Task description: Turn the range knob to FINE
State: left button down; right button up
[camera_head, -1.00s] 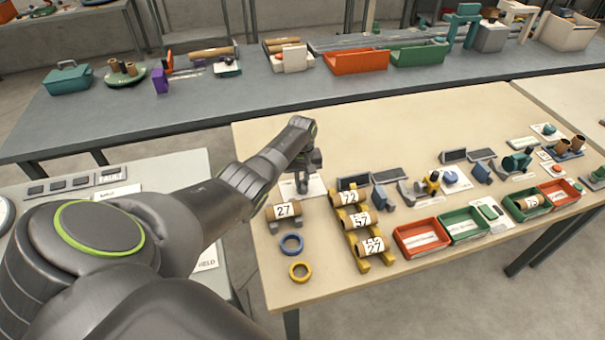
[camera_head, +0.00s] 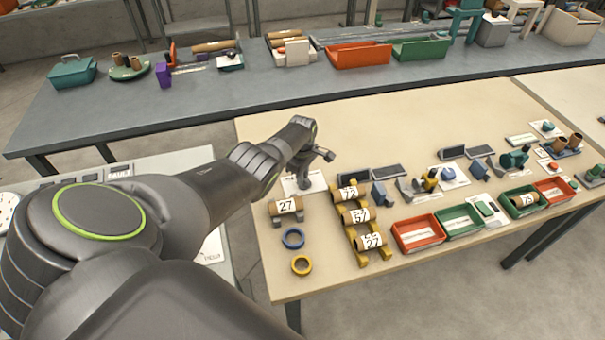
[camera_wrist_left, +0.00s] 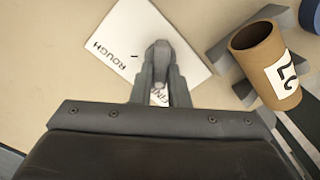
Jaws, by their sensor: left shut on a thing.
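The range knob (camera_wrist_left: 161,52) is a small grey knob with a rounded end on a white card. The card (camera_wrist_left: 128,38) reads ROUGH on its left side; a second word lower down is mostly hidden by my fingers, with only a few letters showing. My left gripper (camera_wrist_left: 161,75) is shut on the knob, one finger on each side. In the head view the left gripper (camera_head: 303,179) points down over the card (camera_head: 318,182) at the left end of the beige table; the knob itself is hidden there.
A cardboard tube marked 27 (camera_head: 286,206) lies on a grey holder close to the gripper. A blue ring (camera_head: 293,238) and a yellow ring (camera_head: 301,265) lie in front. A yellow rack (camera_head: 362,255) with several numbered tubes stands to the right.

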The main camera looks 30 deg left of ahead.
pick_arm(q)
jog(key=shift+w+r+n, duration=0.1)
jog(key=shift+r+n, duration=0.05)
jog(key=shift+n, duration=0.35)
jog(key=c, duration=1.4)
grip_release()
jog(key=shift+r+p, duration=0.45)
jog(key=shift+p, duration=0.05)
notch_tip(320, 180, up, 5)
jog(key=p, duration=0.2)
jog(key=shift+r+p, duration=0.1)
jog(key=shift+p, duration=0.2)
notch_tip(320, 180, up, 11)
